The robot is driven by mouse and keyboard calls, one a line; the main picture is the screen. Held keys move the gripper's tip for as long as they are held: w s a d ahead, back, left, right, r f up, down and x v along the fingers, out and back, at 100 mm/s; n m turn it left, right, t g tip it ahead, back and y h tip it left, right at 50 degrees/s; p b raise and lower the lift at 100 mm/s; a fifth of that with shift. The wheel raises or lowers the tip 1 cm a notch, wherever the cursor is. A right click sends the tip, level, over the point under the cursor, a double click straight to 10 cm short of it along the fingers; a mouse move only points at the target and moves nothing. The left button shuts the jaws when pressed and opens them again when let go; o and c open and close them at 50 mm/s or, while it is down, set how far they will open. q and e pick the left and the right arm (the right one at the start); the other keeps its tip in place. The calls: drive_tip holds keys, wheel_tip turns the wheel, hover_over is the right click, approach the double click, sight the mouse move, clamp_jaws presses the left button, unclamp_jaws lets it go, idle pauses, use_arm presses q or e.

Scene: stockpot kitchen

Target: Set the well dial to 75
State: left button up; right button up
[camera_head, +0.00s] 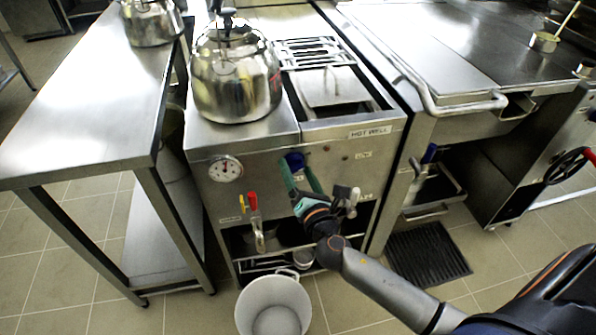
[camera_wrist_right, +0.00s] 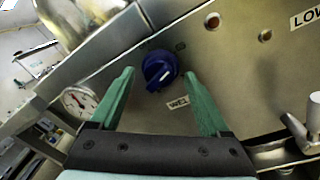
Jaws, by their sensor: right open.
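The well dial is a blue round knob (camera_wrist_right: 160,70) with a pale pointer mark, on the steel front panel above a small "WELL" label (camera_wrist_right: 179,102). In the head view the dial (camera_head: 295,160) shows partly behind my fingers. My right gripper (camera_head: 301,179) is in front of the panel. In the wrist view its two green fingers (camera_wrist_right: 158,82) are open, one on each side of the dial, with visible gaps to it. I cannot read a number on the dial. My left gripper is not in view.
A round gauge (camera_head: 225,169) sits left of the dial. A tap with red and yellow handles (camera_head: 252,203) sticks out below it, above a white bucket (camera_head: 273,306). A steel kettle (camera_head: 236,75) stands on top. A steel lever valve (camera_head: 346,196) is right of my gripper.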

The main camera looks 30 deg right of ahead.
drive_tip(key=shift+c, duration=0.2)
clamp_jaws()
idle(0.4)
